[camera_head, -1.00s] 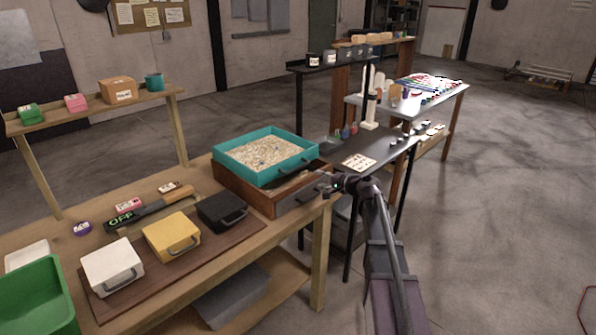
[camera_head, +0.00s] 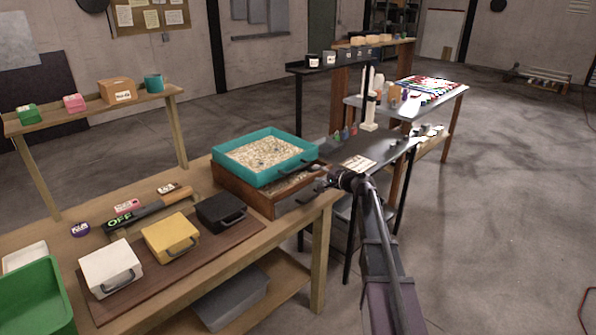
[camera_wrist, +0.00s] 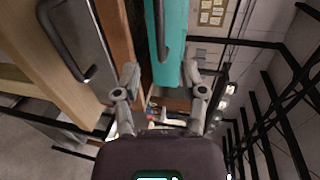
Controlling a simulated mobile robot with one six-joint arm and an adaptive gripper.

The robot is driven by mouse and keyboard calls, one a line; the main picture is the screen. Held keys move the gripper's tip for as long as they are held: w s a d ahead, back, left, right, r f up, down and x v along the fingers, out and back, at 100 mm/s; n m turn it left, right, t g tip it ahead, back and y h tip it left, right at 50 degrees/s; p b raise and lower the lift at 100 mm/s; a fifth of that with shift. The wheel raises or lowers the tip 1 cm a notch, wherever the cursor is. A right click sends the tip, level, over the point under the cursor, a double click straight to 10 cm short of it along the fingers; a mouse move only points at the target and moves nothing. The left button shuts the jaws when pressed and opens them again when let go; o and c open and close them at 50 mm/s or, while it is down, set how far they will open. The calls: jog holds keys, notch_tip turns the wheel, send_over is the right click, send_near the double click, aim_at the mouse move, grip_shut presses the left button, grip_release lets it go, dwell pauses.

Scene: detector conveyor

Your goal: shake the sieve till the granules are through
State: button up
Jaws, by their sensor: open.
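The sieve is a teal square tray (camera_head: 281,174) with pale granules (camera_head: 264,152) spread over its floor. It sits on top of a brown wooden box (camera_head: 238,191) at the right end of the workbench. My gripper (camera_head: 323,183) is at the sieve's right side in the head view. In the wrist view my gripper (camera_wrist: 160,76) is open, its two fingers spread apart. The sieve's teal wall (camera_wrist: 175,65) and its dark bar handle (camera_wrist: 160,25) show ahead, between and beyond the fingertips. I cannot tell whether the fingers touch the handle.
White (camera_head: 108,266), yellow (camera_head: 168,235) and black (camera_head: 219,210) handled boxes stand on a brown mat. A green bin (camera_head: 35,295) is at the front left. A dark table (camera_head: 372,155) stands beyond the bench. Open floor lies to the right.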

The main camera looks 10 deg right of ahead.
aim_at(299, 169)
jog(key=b+x, duration=0.2)
jog(key=x, duration=0.8)
jog(key=shift+w+a, duration=0.2)
jog(key=shift+w, duration=0.15)
grip_shut()
